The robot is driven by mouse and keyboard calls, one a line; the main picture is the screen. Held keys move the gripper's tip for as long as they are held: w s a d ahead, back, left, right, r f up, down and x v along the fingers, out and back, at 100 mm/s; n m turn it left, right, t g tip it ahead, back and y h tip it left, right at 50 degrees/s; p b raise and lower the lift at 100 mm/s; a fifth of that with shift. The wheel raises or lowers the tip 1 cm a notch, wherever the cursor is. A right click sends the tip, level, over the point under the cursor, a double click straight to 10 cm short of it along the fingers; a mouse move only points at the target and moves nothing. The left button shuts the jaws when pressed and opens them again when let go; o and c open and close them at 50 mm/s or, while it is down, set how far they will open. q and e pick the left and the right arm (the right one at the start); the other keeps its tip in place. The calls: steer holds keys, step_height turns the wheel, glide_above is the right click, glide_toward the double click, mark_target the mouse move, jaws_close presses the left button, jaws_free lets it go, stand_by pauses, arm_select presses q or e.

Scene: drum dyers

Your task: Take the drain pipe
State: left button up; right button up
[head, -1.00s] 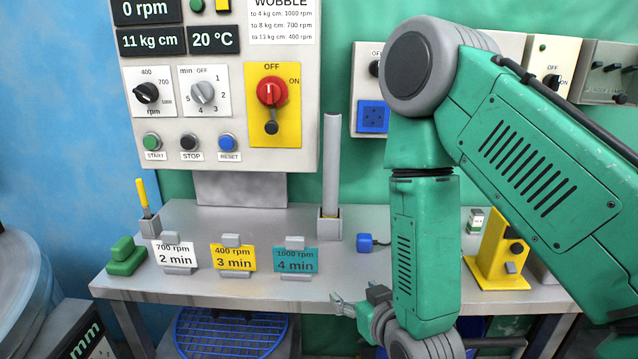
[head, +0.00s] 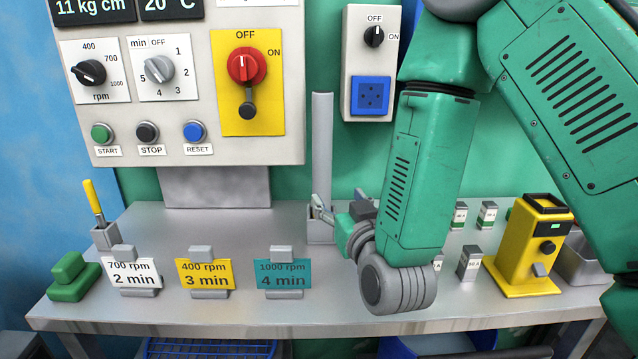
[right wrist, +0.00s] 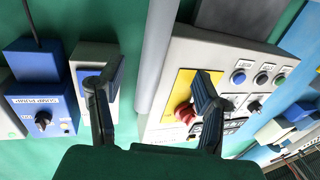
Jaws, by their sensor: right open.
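The drain pipe, which I take to be the grey upright tube (head: 322,145), stands in a small grey holder (head: 320,238) at the back of the bench. My right gripper (head: 332,210) is in front of the tube's lower part, partly hiding it and the holder. In the right wrist view the gripper (right wrist: 153,92) has its fingers spread wide and empty. The tube (right wrist: 156,50) runs between the two fingers in that picture, beyond the tips; I cannot tell how far. My left gripper is not in view.
A control panel (head: 150,125) hangs behind the bench (head: 205,225), left of the tube. Card stands (head: 205,274) line the front edge. A yellow device (head: 530,250) and small boxes (head: 470,262) stand right. A socket box (head: 370,62) is on the wall.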

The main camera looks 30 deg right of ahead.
mark_target(325, 180)
steer(key=b+x, duration=0.1)
steer(key=x, duration=0.1)
steer(key=b+x, duration=0.1)
steer(key=x, duration=0.1)
steer(key=b+x, duration=0.1)
steer(key=x, duration=0.1)
steer(key=shift+w+d+f, duration=0.15)
steer(key=shift+d, duration=0.25)
steer(key=shift+w, duration=0.85)
steer(key=x, duration=0.3)
steer(key=shift+w+d+f+b, duration=0.2)
steer(key=shift+w+f+b, duration=0.15)
steer(key=shift+f, duration=0.05)
steer(key=shift+w+d, duration=0.25)
steer(key=shift+w, duration=0.1)
steer(key=shift+a+r, duration=0.1)
steer(key=shift+a, duration=0.05)
jaws_close()
